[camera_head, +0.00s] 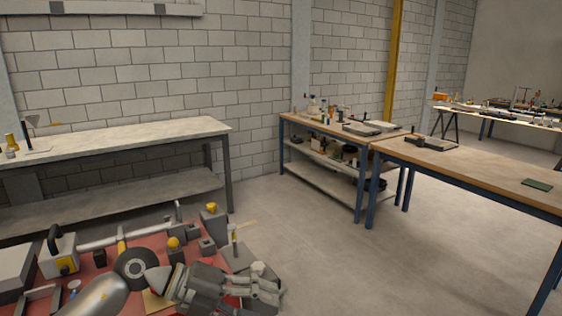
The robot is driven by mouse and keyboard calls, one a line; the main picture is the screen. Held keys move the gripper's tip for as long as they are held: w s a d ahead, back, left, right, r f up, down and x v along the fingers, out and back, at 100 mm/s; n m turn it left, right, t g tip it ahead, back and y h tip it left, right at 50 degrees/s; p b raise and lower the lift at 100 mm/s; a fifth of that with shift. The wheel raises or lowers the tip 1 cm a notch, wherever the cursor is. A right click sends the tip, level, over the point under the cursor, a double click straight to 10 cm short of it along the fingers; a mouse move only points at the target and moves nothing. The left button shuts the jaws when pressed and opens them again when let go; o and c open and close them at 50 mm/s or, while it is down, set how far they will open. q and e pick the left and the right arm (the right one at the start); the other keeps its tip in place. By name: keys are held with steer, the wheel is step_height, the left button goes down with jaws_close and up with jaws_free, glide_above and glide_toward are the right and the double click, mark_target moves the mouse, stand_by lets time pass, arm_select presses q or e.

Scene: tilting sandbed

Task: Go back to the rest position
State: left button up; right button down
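My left gripper (268,291) is at the bottom of the head view, its arm coming in from the lower left. It is over the right end of a red surface (196,254) crowded with small parts. Its fingers point to the right; the view is too small to tell how far apart they are, and no held object can be made out. My arm and gripper hide part of the red surface. My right gripper is not in view.
On the red surface are a dark wheel-like disc (135,268), a grey-and-yellow box (58,258) and grey blocks. Behind stands a grey workbench (130,139). Wooden-topped benches (470,166) with tools are at the right. Bare floor (330,250) lies between.

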arm_select(q)
step_height(320, 180, up, 10)
steer(key=d+n+t+h, duration=0.3)
steer(key=n+t+h, duration=0.4)
steer(key=n+t, duration=0.15)
steer(key=w+a+f+n+t+y, duration=0.2)
steer(key=w+a+n+t+y, duration=0.1)
steer(key=a+n+t+y, duration=0.65)
steer(key=s+a+f+n+g+y, duration=0.1)
steer(key=a+f+n+y, duration=0.35)
steer(key=f+n, duration=0.2)
steer(key=s+a+f+n+g+y, duration=0.2)
steer(key=a+f+n+y, duration=0.1)
steer(key=f+n+y, duration=0.4)
steer(key=s+a+f+g+h, duration=0.1)
steer(key=s+f+g, duration=0.5)
steer(key=s+f, duration=0.45)
steer(key=s+a+f+g+h, duration=0.1)
steer(key=s+f+g, duration=0.6)
steer(key=s, duration=0.6)
step_height(320, 180, down, 28)
steer(key=s+f, duration=0.1)
steer(key=s, duration=0.2)
steer(key=s+a+f+g, duration=0.2)
steer(key=s+a+f, duration=0.1)
steer(key=s+f, duration=1.1)
steer(key=shift+s+f+y, duration=0.3)
steer(key=shift+s+f, duration=0.1)
steer(key=shift+s, duration=0.55)
